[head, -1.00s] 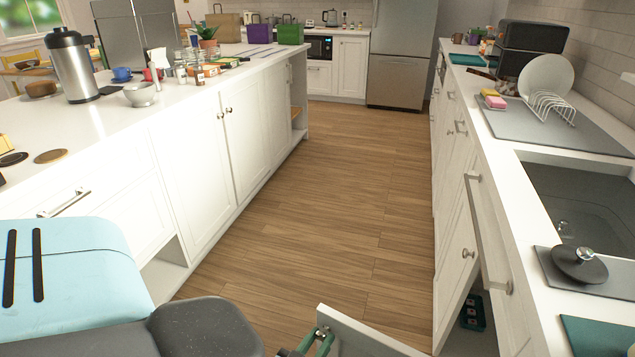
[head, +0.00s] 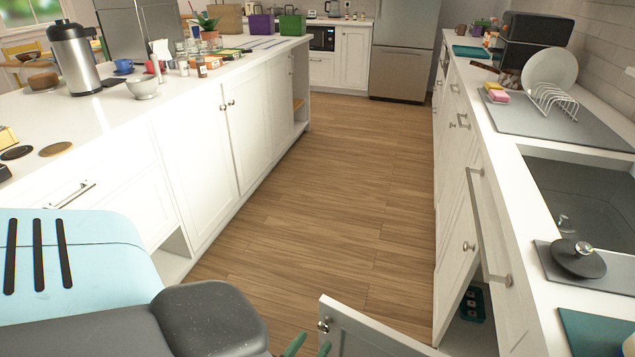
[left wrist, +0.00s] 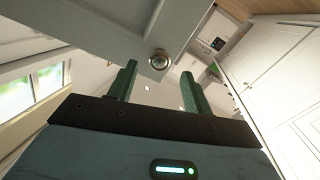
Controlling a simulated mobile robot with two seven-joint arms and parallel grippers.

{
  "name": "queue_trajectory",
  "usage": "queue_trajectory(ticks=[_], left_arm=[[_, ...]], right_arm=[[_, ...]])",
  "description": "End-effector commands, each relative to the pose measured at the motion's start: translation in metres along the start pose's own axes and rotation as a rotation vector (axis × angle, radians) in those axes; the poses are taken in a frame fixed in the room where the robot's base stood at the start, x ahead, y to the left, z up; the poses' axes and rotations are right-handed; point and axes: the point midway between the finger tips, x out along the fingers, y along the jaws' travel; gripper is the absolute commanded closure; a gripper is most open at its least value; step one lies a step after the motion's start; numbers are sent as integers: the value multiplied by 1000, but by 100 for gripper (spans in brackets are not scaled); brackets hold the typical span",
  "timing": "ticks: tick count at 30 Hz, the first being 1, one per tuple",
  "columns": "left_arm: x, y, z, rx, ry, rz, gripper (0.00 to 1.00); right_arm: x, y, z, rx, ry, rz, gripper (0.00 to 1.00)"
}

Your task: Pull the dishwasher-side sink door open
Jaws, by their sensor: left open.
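A white sink door (head: 365,334) stands swung out from the right-hand counter at the bottom of the head view, with a round metal knob (head: 323,326) near its free edge. My left gripper (head: 308,346) is open just in front of this knob. In the left wrist view, the knob (left wrist: 158,62) sits between and slightly beyond the two green fingertips (left wrist: 160,76), which appear apart from it. The door (left wrist: 110,25) also shows there. My right gripper is not in view.
The open cabinet shows a dark teal item (head: 473,303) inside. The sink (head: 585,205) and a dark lid (head: 578,260) are above on the counter (head: 525,265). A white island (head: 200,180) stands left. The wood floor (head: 320,190) between is clear.

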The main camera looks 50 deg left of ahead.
Motion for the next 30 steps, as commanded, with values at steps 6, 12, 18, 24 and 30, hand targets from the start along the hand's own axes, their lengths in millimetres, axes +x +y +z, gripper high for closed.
queue_trajectory(ticks=[6, 12, 18, 24, 30], left_arm=[[-27, 1, 0, 0, -1, 1, 50], [-33, 0, 0, 0, 1, 0, 50], [-33, 0, 0, 0, 1, 0, 50], [-33, 0, 0, 0, 0, 0, 50], [-33, 0, 0, 0, 0, 0, 50]], right_arm=[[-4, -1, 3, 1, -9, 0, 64], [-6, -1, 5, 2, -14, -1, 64], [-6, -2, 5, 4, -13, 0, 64], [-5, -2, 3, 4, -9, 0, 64], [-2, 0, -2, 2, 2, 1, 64]])
